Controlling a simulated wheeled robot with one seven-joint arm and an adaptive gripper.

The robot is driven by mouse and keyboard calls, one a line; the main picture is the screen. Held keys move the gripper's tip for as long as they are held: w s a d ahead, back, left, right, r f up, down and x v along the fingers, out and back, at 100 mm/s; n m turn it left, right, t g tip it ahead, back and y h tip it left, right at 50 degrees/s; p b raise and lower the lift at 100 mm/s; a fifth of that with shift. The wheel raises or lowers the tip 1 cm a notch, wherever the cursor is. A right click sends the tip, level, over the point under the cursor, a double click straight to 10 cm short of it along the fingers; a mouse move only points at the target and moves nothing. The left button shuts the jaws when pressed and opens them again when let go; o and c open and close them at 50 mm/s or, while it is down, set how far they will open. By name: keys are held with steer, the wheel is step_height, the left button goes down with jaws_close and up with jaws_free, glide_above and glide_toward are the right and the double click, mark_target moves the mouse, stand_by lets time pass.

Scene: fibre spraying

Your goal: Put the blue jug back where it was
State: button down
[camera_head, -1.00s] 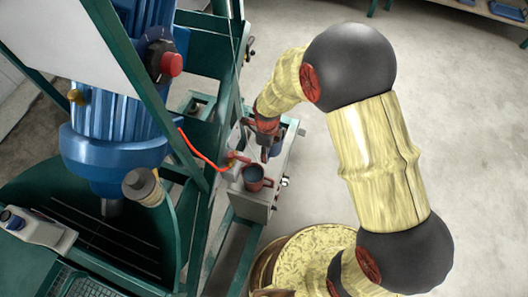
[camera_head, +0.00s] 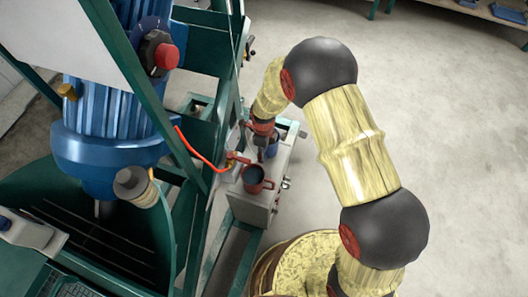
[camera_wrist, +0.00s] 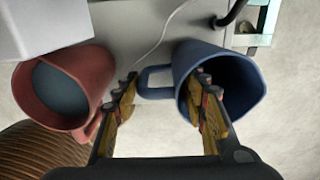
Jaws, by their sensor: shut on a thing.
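The blue jug (camera_wrist: 247,88) is at the right in the wrist view, with its open mouth showing and its handle pointing left. My gripper (camera_wrist: 165,95) has one finger left of the handle and the other at the jug's near wall, over its mouth, so it is shut on the jug with the handle between the fingers. In the head view the blue jug (camera_head: 272,147) is partly hidden behind my gripper (camera_head: 260,141), at the grey cabinet's top. I cannot tell whether its base touches the surface.
A red jug (camera_head: 256,178) with dark contents stands on the grey cabinet (camera_head: 248,206); it also shows left in the wrist view (camera_wrist: 62,88). A red hose (camera_head: 198,154) runs beside it. Green framing and a blue machine (camera_head: 105,145) are at left. Floor at right is clear.

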steer(key=shift+f, duration=0.2)
steer(key=c, duration=1.1)
jaws_free()
steer(key=shift+c, duration=0.2)
steer(key=shift+o, duration=0.6)
step_height(320, 180, up, 12)
steer(key=p, duration=0.3)
steer(key=shift+s+r+p, duration=0.1)
steer(key=shift+r+p, duration=0.15)
steer(key=shift+p, duration=0.05)
